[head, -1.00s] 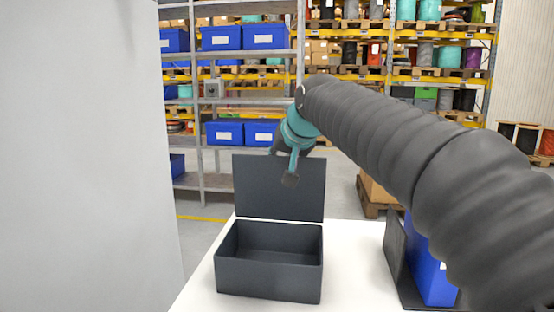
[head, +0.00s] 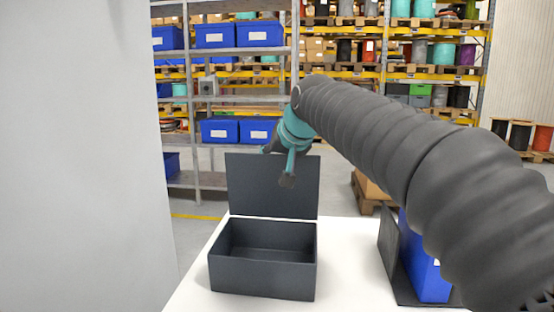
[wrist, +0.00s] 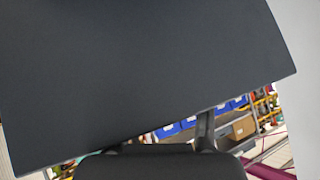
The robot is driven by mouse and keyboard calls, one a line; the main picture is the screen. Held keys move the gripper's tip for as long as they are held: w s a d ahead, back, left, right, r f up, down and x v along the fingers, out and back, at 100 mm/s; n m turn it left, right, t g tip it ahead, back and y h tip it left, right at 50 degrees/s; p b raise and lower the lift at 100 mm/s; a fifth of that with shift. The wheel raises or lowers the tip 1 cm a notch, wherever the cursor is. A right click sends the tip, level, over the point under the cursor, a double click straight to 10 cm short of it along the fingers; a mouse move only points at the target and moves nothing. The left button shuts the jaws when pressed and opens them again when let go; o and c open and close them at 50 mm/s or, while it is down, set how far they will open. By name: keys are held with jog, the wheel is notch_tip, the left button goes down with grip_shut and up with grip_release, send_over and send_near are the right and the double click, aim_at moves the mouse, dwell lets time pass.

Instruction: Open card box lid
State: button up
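The dark grey card box (head: 262,276) stands on the white table, and its inside looks empty. Its lid (head: 262,188) stands upright at the back edge, so the box is open. My gripper (head: 287,180) hangs in front of or beside the lid's upper right part; I cannot tell whether it touches. In the wrist view the dark lid (wrist: 150,70) fills most of the picture. A finger of my gripper (wrist: 205,130) shows below the lid's edge there. Whether the fingers are apart or closed is not clear.
A blue bin (head: 425,265) with a dark panel (head: 392,250) stands at the table's right. The white table (head: 345,265) is clear between it and the box. A pale wall (head: 80,150) is close on the left. Shelves (head: 240,95) stand behind.

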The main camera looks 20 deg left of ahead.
jog(key=shift+f, duration=0.4)
jog(key=shift+w+d+r, duration=0.15)
jog(key=shift+r, duration=0.55)
jog(key=d+r, duration=0.3)
jog(key=r, duration=0.4)
jog(key=d+r, duration=0.2)
jog(key=r, duration=0.5)
jog(key=shift+d, duration=0.4)
dwell(0.3)
jog(key=v, duration=0.7)
jog(key=shift+s, duration=0.25)
jog(key=shift+d+r, duration=0.1)
